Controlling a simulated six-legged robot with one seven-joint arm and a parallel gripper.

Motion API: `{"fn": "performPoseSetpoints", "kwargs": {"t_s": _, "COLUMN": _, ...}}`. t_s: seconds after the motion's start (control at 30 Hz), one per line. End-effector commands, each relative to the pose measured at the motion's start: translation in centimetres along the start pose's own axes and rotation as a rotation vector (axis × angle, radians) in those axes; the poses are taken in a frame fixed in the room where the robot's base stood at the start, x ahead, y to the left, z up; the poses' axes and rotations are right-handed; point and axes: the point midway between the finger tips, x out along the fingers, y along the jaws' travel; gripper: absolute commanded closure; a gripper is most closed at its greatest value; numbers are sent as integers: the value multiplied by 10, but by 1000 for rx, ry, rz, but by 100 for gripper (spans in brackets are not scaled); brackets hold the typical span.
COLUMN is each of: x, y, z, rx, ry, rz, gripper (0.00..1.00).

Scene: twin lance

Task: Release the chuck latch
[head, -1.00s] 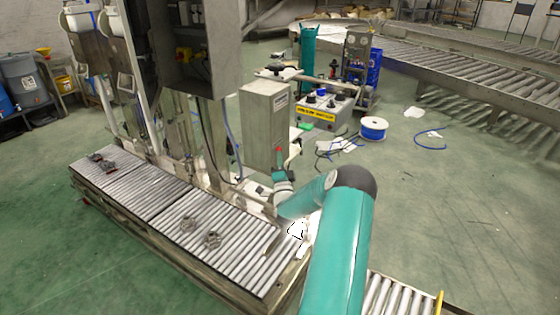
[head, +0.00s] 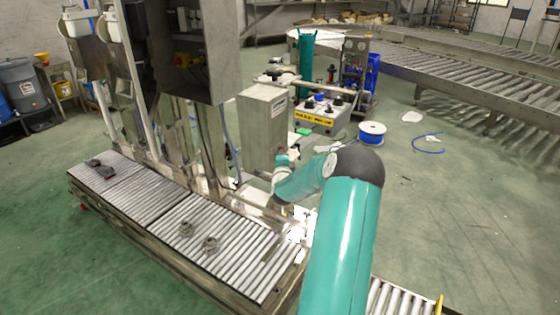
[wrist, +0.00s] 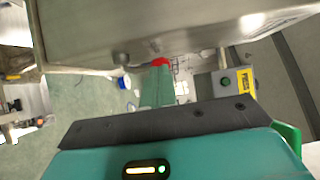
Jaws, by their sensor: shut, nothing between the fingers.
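My gripper (wrist: 158,66) shows in the wrist view as a narrow green finger shape with red at its far end, rising from a dark bar on the teal wrist. It is shut and I see nothing held. A broad steel surface (wrist: 150,28) crosses the top of the wrist view, just above the finger; I cannot tell whether they touch. In the head view my gripper (head: 284,160) is small, at the foot of the grey upright cabinet (head: 263,122). I cannot make out the chuck latch in either view.
A roller conveyor (head: 215,243) with small metal parts runs along the machine's front. A control box with a yellow label (head: 320,118) stands behind the cabinet; a yellow-labelled box (wrist: 226,84) shows in the wrist view. A blue cable spool (head: 372,133) lies on open green floor.

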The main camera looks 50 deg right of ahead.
Motion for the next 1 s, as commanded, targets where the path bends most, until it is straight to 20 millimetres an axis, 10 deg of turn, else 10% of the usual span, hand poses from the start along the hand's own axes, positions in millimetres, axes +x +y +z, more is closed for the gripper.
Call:
{"fn": "performPoseSetpoints", "kwargs": {"t_s": 0.5, "x": 24, "y": -12, "z": -16, "rx": 260, "ry": 1, "rz": 384, "gripper": 100}}
{"fn": "performPoseSetpoints", "kwargs": {"t_s": 1.0, "x": 24, "y": -19, "z": -16, "rx": 260, "ry": 0, "rz": 389, "gripper": 100}}
